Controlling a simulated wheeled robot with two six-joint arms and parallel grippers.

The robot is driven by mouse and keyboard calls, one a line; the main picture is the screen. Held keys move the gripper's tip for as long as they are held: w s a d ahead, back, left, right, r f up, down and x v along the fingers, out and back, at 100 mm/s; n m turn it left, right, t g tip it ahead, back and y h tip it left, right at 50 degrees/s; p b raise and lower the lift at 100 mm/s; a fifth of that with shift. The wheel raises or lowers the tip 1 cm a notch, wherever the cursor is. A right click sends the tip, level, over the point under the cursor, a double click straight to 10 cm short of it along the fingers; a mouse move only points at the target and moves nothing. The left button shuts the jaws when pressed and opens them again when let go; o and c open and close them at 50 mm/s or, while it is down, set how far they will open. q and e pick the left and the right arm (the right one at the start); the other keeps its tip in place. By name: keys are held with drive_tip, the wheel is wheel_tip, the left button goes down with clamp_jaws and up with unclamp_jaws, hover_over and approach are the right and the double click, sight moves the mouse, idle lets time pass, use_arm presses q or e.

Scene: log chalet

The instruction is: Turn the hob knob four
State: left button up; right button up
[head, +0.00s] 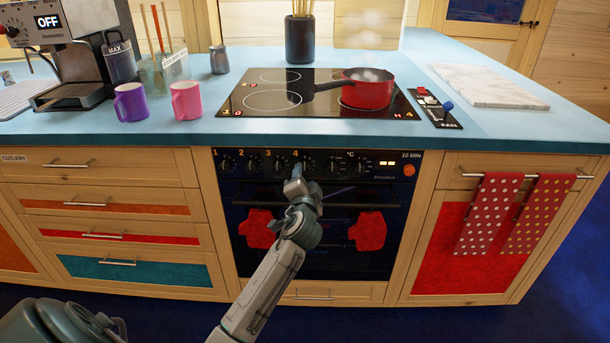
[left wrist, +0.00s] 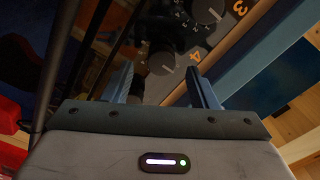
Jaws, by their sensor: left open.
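The oven's dark control panel (head: 346,165) carries a row of black knobs with orange numbers 1 to 4. Knob four (head: 309,166) is partly hidden behind my left gripper (head: 297,181), which is in front of the panel. In the left wrist view, knob four (left wrist: 160,63) shows beyond and between the fingers of my open left gripper (left wrist: 164,83), beside the orange 4. I cannot tell whether a finger touches it. Knob three (left wrist: 208,10) is farther up. My right gripper is not in view.
Red mitts (head: 367,231) hang at the oven door below the panel. A steaming red pan (head: 367,92) stands on the black hob (head: 270,103) above. A pink mug (head: 187,101) and a purple mug (head: 131,102) stand on the blue worktop. Dotted towels (head: 487,213) hang to the right.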

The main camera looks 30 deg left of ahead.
use_arm(q)
drive_tip(key=v, duration=0.8)
drive_tip(key=shift+s, duration=0.15)
